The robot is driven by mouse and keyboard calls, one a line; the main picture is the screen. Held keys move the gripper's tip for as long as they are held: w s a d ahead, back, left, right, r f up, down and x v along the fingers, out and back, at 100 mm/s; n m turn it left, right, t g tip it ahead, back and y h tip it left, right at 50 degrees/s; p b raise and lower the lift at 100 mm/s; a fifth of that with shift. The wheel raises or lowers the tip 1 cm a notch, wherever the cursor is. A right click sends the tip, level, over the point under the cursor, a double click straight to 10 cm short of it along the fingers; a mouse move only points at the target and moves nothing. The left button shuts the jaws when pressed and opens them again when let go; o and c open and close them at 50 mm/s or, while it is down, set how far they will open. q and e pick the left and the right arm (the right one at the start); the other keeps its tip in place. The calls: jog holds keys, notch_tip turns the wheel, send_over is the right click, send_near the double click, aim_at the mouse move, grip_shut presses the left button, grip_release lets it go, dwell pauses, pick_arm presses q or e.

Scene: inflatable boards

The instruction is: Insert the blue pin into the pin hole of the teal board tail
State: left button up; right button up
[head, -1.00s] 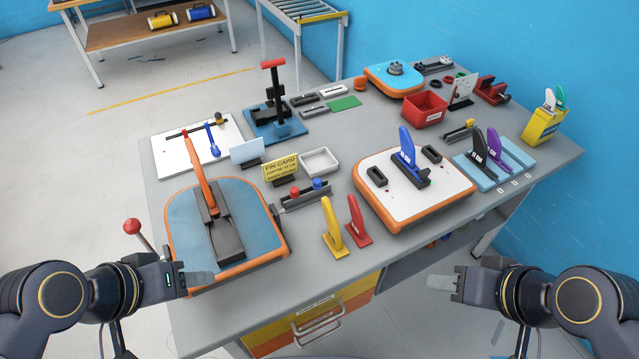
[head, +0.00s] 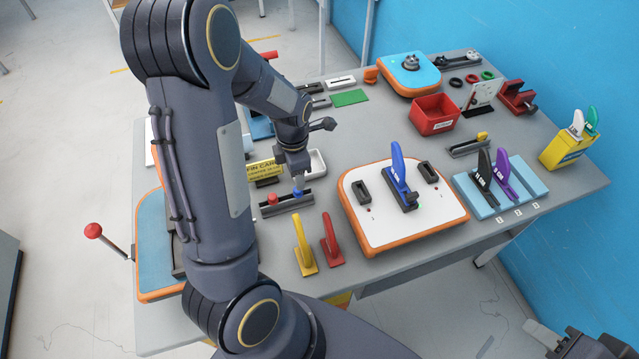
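The blue pin (head: 298,192) stands in a small dark rack (head: 290,205), to the right of a red-headed pin (head: 271,198). My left gripper (head: 297,178) points down just above the blue pin's head. Its fingertips are too small to tell whether they touch it or how far apart they are. The teal board tail (head: 152,245), with an orange rim, lies at the table's left. My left arm covers most of it, so its pin hole is hidden. My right gripper (head: 540,333) is in the bottom right corner, partly cut off, away from the table.
A white board tail (head: 375,225) with a blue fin is right of the rack. Yellow (head: 303,250) and red (head: 331,243) fins stand in front of the rack. A yellow card (head: 262,170) and white tray (head: 317,160) stand behind it. A red-knobbed lever (head: 93,231) juts out at left.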

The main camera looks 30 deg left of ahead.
aim_at(298, 194)
pick_arm(q)
notch_tip(298, 194, down, 2)
jog(key=shift+s+a+f+b, duration=0.1)
jog(key=shift+b, duration=0.2)
jog(key=f+b, duration=0.2)
jog(key=f, duration=0.1)
jog(key=w+f+b, duration=0.1)
jog(key=f+b, duration=0.1)
jog(key=shift+a+f, duration=0.15)
jog(key=shift+f, duration=0.05)
jog(key=shift+r, duration=0.1)
jog(key=shift+s, duration=0.1)
jog(key=c, duration=1)
jog(key=shift+c, duration=0.2)
